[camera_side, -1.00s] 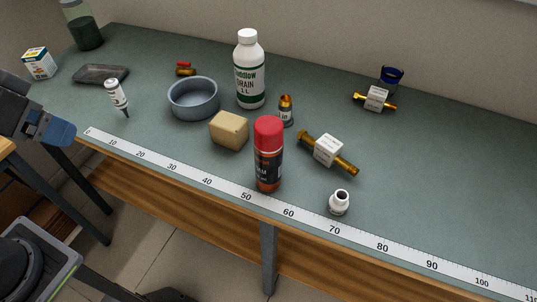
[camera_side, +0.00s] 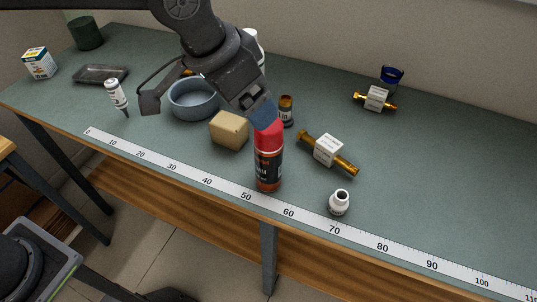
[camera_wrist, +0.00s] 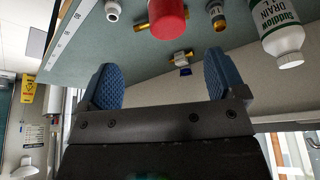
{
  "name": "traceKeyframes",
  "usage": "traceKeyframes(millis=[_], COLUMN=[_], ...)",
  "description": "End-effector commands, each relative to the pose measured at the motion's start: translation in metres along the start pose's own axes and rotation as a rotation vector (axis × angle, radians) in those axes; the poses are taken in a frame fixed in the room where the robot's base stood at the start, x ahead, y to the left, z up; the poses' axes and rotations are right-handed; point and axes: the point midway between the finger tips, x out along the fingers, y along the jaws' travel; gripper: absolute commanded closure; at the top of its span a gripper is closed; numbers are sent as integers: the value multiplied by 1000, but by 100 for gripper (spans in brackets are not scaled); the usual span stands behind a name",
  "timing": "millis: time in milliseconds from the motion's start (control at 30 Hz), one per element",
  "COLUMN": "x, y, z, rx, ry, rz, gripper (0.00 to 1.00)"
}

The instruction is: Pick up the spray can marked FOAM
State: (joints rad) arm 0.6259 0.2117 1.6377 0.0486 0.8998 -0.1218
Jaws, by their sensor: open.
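The spray can (camera_side: 268,170) stands upright near the ruler at the bench's front edge. It has a red cap and a dark and orange body; its lettering is only partly readable. My gripper (camera_side: 264,114) is just above and behind the cap in the side view, and a blue fingertip hides part of the cap's top. In the wrist view my gripper (camera_wrist: 162,75) is open and empty, with its two blue fingers apart. The red cap (camera_wrist: 167,18) shows beyond the fingertips at the top, roughly in line with the gap. The can's body is cut off there.
A tan block (camera_side: 229,131), a grey bowl (camera_side: 190,101) and a small brown bottle (camera_side: 286,110) stand close by.

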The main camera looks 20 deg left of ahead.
Motion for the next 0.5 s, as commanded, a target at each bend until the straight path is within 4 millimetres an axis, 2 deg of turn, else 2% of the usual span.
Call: traceKeyframes(millis=[300,500], x=[60,77], y=[-2,-2], z=[1,1], rx=[-2,-2], ry=[-6,-3], rz=[-1,-1], gripper=[11,11])
